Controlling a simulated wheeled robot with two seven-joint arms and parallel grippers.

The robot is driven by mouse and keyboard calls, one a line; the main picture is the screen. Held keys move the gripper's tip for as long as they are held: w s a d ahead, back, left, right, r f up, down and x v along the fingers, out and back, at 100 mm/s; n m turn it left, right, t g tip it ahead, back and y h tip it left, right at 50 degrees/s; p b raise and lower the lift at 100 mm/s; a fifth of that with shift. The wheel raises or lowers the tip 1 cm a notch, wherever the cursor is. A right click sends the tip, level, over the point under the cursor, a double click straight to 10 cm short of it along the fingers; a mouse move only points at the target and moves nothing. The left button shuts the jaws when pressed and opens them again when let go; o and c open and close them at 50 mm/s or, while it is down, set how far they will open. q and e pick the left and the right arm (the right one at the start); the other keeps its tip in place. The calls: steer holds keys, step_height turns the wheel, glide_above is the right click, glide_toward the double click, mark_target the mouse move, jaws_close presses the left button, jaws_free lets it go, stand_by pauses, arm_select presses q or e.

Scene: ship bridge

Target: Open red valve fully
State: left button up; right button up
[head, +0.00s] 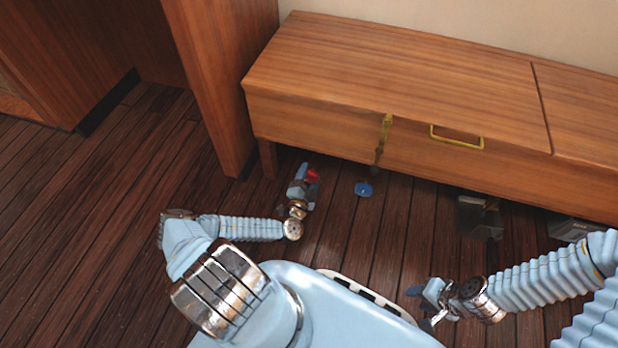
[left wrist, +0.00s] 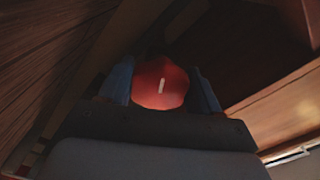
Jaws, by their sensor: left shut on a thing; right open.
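The red valve (head: 313,175) is a small red knob low beside the left end of the wooden cabinet, partly hidden by my left gripper. In the left wrist view the red valve (left wrist: 160,84) is a rounded knob with a short white mark, lying between the two blue fingers. My left gripper (head: 308,176) is shut on it; its fingers also show in the left wrist view (left wrist: 161,88). A blue valve (head: 364,189) sits to the right, under the cabinet front, apart from the gripper. My right gripper (head: 421,304) is open and empty at the lower right, away from both valves.
The wooden cabinet (head: 400,70) overhangs the valves, with a brass handle (head: 457,139) and a brass latch on its front. A wooden post (head: 215,80) stands left of it. Dark boxes (head: 480,217) sit under its right part. The plank floor (head: 90,230) at left is clear.

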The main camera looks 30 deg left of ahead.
arm_select(q)
steer(key=n, duration=0.2)
steer(key=n+b, duration=0.2)
steer(key=n, duration=0.1)
steer(key=shift+f+n, duration=0.25)
steer(key=shift+n, duration=0.05)
steer(key=n+b, duration=0.1)
steer(key=n, duration=0.4)
steer(key=shift+d+n+b, duration=0.15)
steer(key=shift+n+b, duration=0.15)
steer(key=shift+b, duration=0.1)
arm_select(e)
step_height(320, 180, down, 4)
steer(key=shift+w, duration=0.15)
arm_select(q)
steer(key=o, duration=1)
steer(key=shift+w, duration=0.1)
steer(key=shift+r, duration=0.1)
steer(key=shift+d, duration=0.1)
